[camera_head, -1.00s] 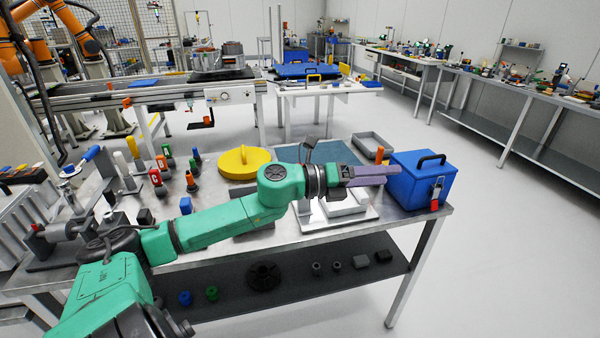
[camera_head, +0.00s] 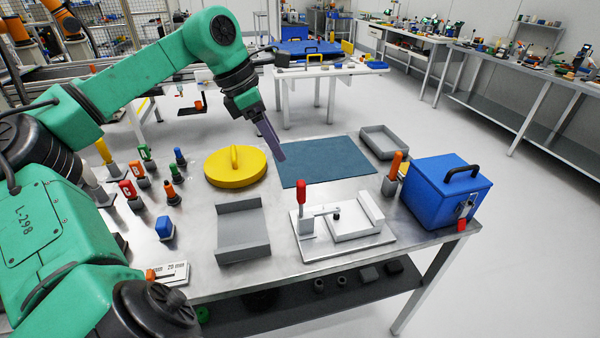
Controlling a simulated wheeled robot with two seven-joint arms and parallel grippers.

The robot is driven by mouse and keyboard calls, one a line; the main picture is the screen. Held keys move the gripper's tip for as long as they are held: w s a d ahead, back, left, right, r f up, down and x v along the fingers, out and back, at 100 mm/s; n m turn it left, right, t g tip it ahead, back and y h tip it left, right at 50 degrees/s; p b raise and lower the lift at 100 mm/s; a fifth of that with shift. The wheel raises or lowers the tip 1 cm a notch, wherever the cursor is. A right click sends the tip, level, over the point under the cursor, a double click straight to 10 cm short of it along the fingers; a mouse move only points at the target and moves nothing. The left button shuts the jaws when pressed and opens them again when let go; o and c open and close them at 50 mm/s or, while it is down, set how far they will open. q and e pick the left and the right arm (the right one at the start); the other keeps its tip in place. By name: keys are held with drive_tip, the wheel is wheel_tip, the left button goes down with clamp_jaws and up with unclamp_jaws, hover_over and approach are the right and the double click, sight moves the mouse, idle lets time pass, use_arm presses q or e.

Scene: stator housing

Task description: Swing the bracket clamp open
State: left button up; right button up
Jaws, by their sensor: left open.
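The bracket clamp (camera_head: 307,226) stands on the left part of a pale fixture plate (camera_head: 372,243), at the front right of the table. Its red handle (camera_head: 301,193) points upright. Its bar reaches right, and the dark tip (camera_head: 337,216) lies over the edge of a pale raised block (camera_head: 350,228); I cannot tell whether it touches. My left gripper (camera_head: 278,156) points down with its purple-grey fingers above the near-left part of the blue mat, behind and left of the clamp. It is open, empty and apart from the clamp. My right gripper is not in view.
A yellow lidded disc (camera_head: 225,170) and a grey tray (camera_head: 243,245) lie left of the clamp. A blue box (camera_head: 440,195) and an orange-handled tool (camera_head: 395,172) stand right. The blue mat (camera_head: 335,160) is bare, with a grey bin (camera_head: 384,141) behind. Several small coloured-top tools stand left.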

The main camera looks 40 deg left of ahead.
sight(298, 182)
use_arm(q)
drive_tip(key=d+f, duration=0.2)
drive_tip(key=d+f+p, duration=0.1)
drive_tip(key=f, duration=0.1)
drive_tip(key=shift+s+d+f, duration=0.1)
drive_tip(key=shift+d+f, duration=0.15)
drive_tip(key=shift+d, duration=0.15)
drive_tip(key=x, duration=0.1)
drive_tip(key=p+x, duration=0.1)
drive_tip(key=x, duration=0.1)
drive_tip(key=p+x, duration=0.1)
drive_tip(key=x, duration=0.1)
drive_tip(key=shift+w+a, duration=0.4)
drive_tip(key=shift+p+x, duration=0.5)
drive_tip(key=shift+x, duration=0.7)
drive_tip(key=shift+d+f, duration=0.1)
drive_tip(key=shift+f, duration=0.35)
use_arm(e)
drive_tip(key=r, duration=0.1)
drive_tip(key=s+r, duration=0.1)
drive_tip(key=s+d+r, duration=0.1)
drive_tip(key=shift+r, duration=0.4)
use_arm(q)
drive_tip(key=c, duration=0.9)
clamp_jaws()
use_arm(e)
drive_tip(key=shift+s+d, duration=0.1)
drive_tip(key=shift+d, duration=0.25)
